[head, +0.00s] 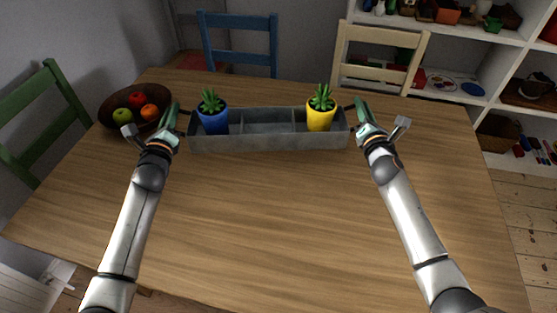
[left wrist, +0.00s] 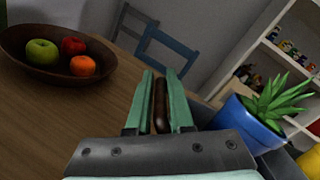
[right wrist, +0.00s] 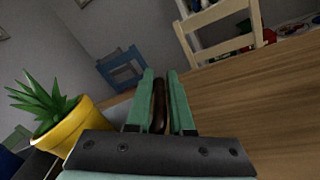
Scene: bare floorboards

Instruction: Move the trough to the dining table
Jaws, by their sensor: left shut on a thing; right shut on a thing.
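The grey trough (head: 270,142) is at the far half of the wooden dining table (head: 255,210), level, on or just above its top; I cannot tell if it touches. A blue pot with a succulent (head: 212,120) stands in its left part and a yellow pot with a succulent (head: 320,117) in its right part. The middle compartment looks empty. My left gripper (head: 174,117) is shut on the trough's left handle, a dark brown bar (left wrist: 160,105) between the fingers. My right gripper (head: 360,112) is shut on the right handle (right wrist: 159,105).
A brown bowl (head: 108,119) with apples and an orange stands just left of my left gripper. Chairs in blue (head: 238,45), cream (head: 378,55) and green (head: 40,110) surround the table. White shelves (head: 478,45) stand at the back right. The table's front and right are clear.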

